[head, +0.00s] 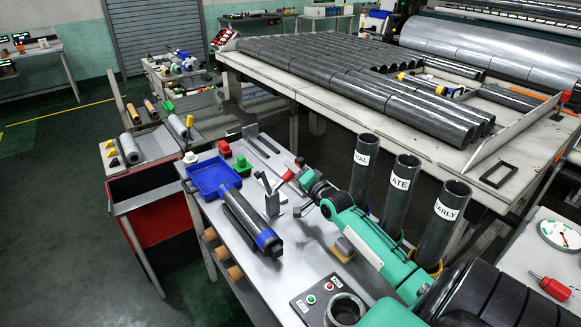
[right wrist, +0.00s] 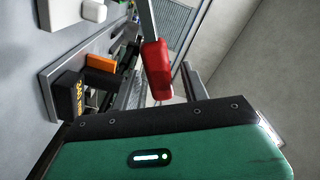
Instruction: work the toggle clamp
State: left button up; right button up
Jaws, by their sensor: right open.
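The toggle clamp (head: 272,201) stands on the grey bench as a grey metal upright with a lever ending in a red handle (head: 289,174). The red handle (right wrist: 157,72) also shows close up in the right wrist view, on a thin grey bar running up out of the picture. My right gripper (head: 299,188), on the green arm from the lower right, is open beside the red handle. I cannot tell whether the handle lies between its fingers. My left gripper is not in view.
A dark roll with a blue end (head: 248,218) lies left of the clamp. A blue tray (head: 212,176) and red and green blocks sit behind. Labelled dark tubes (head: 401,185) stand right of my arm. A button panel (head: 321,293) is at the bench front.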

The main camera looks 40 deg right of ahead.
jog(key=shift+w+d, duration=0.1)
jog(key=shift+w, duration=1.15)
grip_shut()
